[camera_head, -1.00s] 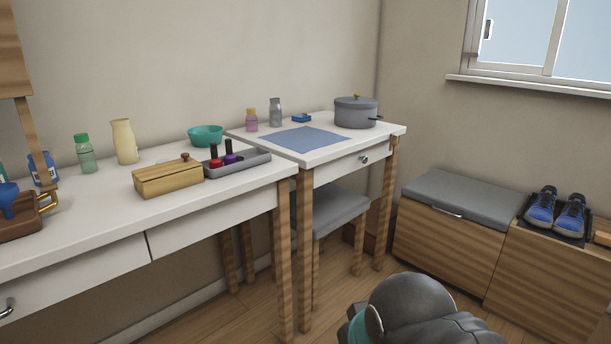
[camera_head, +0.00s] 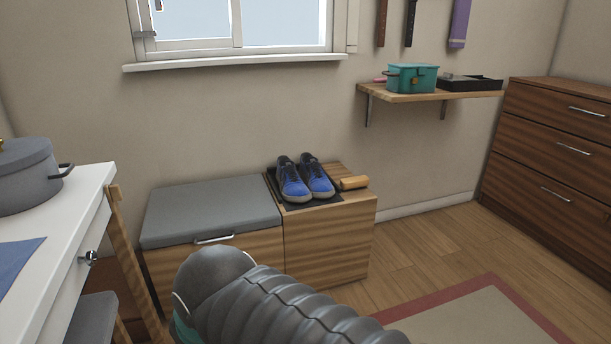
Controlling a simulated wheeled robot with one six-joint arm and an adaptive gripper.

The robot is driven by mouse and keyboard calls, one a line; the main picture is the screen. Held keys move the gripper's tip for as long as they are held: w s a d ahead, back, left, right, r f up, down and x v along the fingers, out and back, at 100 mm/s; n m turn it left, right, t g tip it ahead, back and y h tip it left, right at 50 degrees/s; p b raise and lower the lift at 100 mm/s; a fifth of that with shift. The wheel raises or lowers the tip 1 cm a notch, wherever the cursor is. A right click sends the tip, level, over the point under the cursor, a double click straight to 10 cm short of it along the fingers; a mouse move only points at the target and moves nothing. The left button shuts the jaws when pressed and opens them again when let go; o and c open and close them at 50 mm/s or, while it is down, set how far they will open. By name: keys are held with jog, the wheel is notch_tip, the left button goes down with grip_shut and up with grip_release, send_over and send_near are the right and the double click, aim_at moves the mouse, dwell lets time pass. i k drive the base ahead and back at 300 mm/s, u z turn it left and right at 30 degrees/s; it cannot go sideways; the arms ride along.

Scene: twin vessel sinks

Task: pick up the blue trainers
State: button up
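The blue trainers (camera_head: 306,180) stand side by side on a black tray (camera_head: 326,201) with their toes toward me. The tray lies on top of a low wooden cabinet (camera_head: 330,246) below the window. Part of my arm shows at the bottom of the view, nearer than the cabinet. My gripper is out of view, so its fingers and anything in them cannot be seen.
A grey-cushioned bench (camera_head: 209,208) adjoins the cabinet on the left. A wooden brush-like item (camera_head: 354,183) lies right of the trainers. A white table with a grey pot (camera_head: 27,178) stands at left. A dresser (camera_head: 552,150) is at right. Wooden floor (camera_head: 425,243) is clear between.

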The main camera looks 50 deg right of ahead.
aim_at(293, 189)
jog(key=z, duration=1)
jog(key=i, duration=1.05)
jog(key=z, duration=0.95)
jog(key=i, duration=0.2)
jog(key=z, duration=0.15)
